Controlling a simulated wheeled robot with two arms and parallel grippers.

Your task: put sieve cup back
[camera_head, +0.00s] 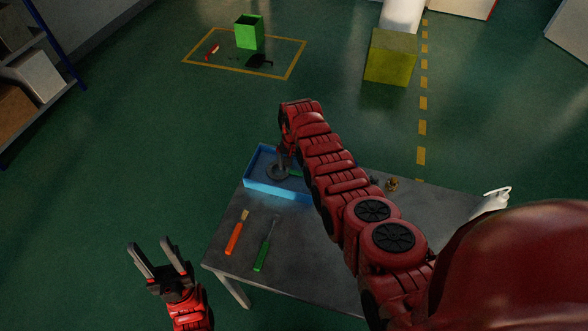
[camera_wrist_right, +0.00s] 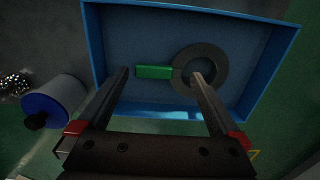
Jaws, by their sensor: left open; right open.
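A grey round piece with a green handle, likely the sieve cup (camera_wrist_right: 216,60), lies in the blue tray (camera_wrist_right: 200,8). In the head view the round piece (camera_head: 277,174) shows near the tray's left side, and the tray (camera_head: 268,190) sits on the table. My right gripper (camera_wrist_right: 160,73) is open and empty over the tray. Its right finger covers part of the ring in the wrist view, and I cannot tell whether they touch. My left gripper (camera_head: 158,252) is open and empty, off the table's left front corner.
The grey table (camera_head: 305,245) holds an orange-handled brush (camera_head: 236,234) and a green screwdriver (camera_head: 264,246). A white bottle (camera_head: 490,202) stands at the right. A grey cylinder with a blue end (camera_wrist_right: 52,100) is beside the tray. A green bin (camera_head: 249,32) stands on the floor beyond.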

